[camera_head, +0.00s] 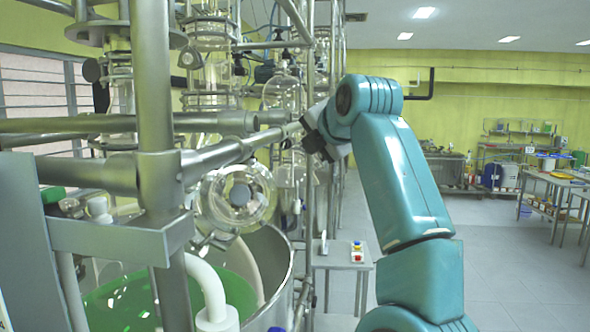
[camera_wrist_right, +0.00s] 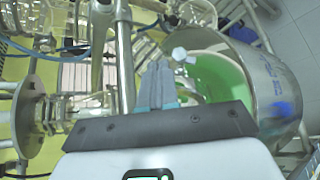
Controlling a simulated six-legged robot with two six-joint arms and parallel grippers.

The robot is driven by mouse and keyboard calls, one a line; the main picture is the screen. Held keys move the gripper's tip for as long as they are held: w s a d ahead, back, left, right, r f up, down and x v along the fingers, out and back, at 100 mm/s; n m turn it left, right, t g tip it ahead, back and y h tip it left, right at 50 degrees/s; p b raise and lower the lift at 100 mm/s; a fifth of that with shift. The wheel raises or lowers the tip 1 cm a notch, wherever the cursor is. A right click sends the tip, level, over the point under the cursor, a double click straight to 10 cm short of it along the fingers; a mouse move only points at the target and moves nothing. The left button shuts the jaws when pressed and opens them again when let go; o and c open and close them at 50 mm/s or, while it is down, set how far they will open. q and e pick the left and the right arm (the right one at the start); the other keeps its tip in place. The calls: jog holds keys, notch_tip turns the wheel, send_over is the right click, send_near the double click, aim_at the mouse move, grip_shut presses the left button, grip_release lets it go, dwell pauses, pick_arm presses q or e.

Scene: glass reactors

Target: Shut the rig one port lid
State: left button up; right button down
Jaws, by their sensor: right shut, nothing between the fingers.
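A round glass port piece with a grey disc in its middle (camera_head: 240,194) sits among the steel pipes of the nearest rig, above a steel vessel. I cannot tell for certain which part is the port lid. My right arm reaches up from the lower right, and its gripper (camera_head: 310,130) is by the rig's pipes, right of and above the glass piece. In the right wrist view, my right gripper (camera_wrist_right: 161,82) is shut and empty, its fingers pointing towards the rig. A small white knob (camera_wrist_right: 179,54) shows just beyond the fingertips. My left gripper is in neither view.
The steel vessel (camera_head: 284,250) has a green interior and stands below; it also shows in the right wrist view (camera_wrist_right: 270,85). Steel tubes (camera_head: 157,110) crowd the left. A small table (camera_head: 345,256) with coloured buttons stands beyond. Open floor lies at right.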

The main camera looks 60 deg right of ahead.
jog(key=m, duration=0.2)
jog(key=m+h+b, duration=0.2)
jog(key=m+b, duration=0.6)
jog(key=m, duration=0.8)
send_near(272, 213)
jog(key=shift+g, duration=0.3)
jog(key=p+x, duration=0.1)
jog(key=x, duration=0.2)
jog(key=p+x, duration=0.1)
jog(key=x, duration=0.2)
jog(key=shift+w+r, duration=0.1)
jog(key=shift+r, duration=0.15)
jog(key=shift+w+d+f, duration=0.15)
jog(key=shift+w+d, duration=0.05)
jog(key=shift+w, duration=0.05)
